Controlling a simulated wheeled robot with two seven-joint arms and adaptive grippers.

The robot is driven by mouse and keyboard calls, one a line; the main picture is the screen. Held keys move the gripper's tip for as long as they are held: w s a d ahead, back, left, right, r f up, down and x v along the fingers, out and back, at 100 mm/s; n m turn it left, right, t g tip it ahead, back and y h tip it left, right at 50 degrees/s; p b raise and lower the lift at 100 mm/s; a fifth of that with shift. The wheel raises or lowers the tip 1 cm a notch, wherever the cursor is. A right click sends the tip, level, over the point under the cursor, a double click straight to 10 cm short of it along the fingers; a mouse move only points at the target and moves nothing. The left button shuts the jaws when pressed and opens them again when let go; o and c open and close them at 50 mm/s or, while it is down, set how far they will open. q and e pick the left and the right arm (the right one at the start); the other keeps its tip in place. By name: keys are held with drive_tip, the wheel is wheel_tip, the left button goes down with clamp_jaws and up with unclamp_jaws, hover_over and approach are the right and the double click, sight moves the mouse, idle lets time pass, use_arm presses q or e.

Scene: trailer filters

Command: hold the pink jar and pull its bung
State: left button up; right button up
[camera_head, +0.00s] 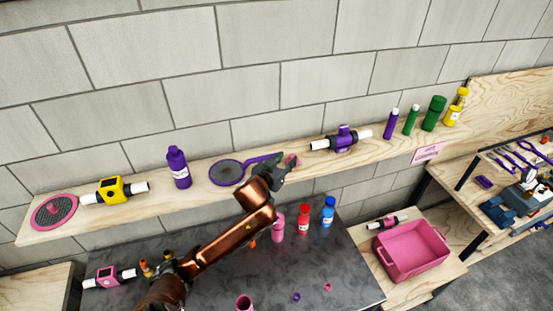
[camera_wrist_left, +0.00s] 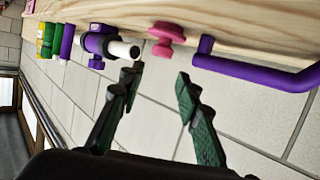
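A pink bottle (camera_head: 278,228) stands farther back, partly beside my arm. A pink knob-like piece (camera_head: 291,160), which looks like a bung, is on the wooden shelf; it also shows in the left wrist view (camera_wrist_left: 165,38). My left gripper (camera_head: 284,169) is at the shelf's front, close to this piece. In the left wrist view its fingers (camera_wrist_left: 158,85) are apart and empty, with the piece beyond them. My right gripper is not in view.
The wooden shelf (camera_head: 75,228) also holds a purple-handled round filter (camera_head: 227,172), a purple pipe unit (camera_head: 344,140) and several bottles. Red (camera_head: 304,220) and blue (camera_head: 328,212) bottles stand on the dark table. A pink bin (camera_head: 411,249) is at right.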

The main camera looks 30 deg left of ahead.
sight(292, 157)
use_arm(q)
drive_tip(key=shift+s+a+f+g, duration=0.15)
drive_tip(key=shift+s+f+g, duration=0.15)
drive_tip(key=shift+f, duration=0.2)
drive_tip(key=x, duration=0.2)
drive_tip(key=p+x, duration=0.1)
drive_tip(key=x, duration=0.1)
drive_tip(key=p+x, duration=0.1)
drive_tip(key=x, duration=0.2)
drive_tip(key=shift+d, duration=0.25)
drive_tip(key=shift+w+f, duration=0.2)
drive_tip(key=shift+w, duration=0.15)
drive_tip(key=shift+s, duration=0.1)
drive_tip(key=shift+c, duration=0.7)
drive_tip(key=c, duration=0.7)
drive_tip(key=shift+r, duration=0.1)
